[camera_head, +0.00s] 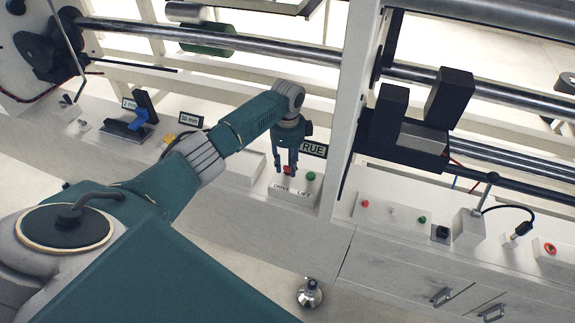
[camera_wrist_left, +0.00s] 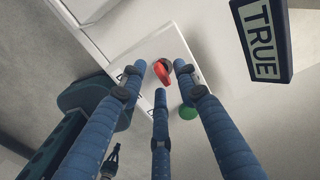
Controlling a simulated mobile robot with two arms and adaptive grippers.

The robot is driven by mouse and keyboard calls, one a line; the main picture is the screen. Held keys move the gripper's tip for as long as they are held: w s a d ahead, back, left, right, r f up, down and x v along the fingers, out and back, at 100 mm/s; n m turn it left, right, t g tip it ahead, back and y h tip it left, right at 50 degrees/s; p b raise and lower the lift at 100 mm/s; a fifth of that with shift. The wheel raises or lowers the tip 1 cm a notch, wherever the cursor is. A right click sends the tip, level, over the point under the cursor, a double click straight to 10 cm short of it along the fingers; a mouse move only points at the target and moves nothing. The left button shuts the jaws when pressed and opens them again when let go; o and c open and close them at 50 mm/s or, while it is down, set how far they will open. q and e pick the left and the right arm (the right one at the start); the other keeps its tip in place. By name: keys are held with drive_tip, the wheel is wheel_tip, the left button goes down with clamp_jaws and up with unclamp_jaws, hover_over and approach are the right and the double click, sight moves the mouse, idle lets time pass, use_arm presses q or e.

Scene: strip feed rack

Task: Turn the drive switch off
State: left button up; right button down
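The red drive switch (camera_head: 289,170) sits on a small white panel above a label reading DRIVE. It shows in the left wrist view (camera_wrist_left: 162,72) as a red knob with a tilted, elongated shape. A green knob (camera_head: 311,176) sits beside it, above the LIFT label. My left gripper (camera_head: 286,166) points down at the switch. In the head view the fingers partly hide the switch. My right gripper is in neither view.
A sign reading TRUE (camera_head: 313,150) stands close behind the gripper. A white upright (camera_head: 348,100) rises just to the right. Farther right are a panel with red and green buttons (camera_head: 393,212) and a dark block mechanism (camera_head: 405,135). A blue lever (camera_head: 143,110) stands left.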

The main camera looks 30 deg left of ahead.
sight(287, 167)
use_arm(q)
wheel_tip(287, 167, up, 12)
idle(0.4)
drive_tip(key=shift+f, duration=0.15)
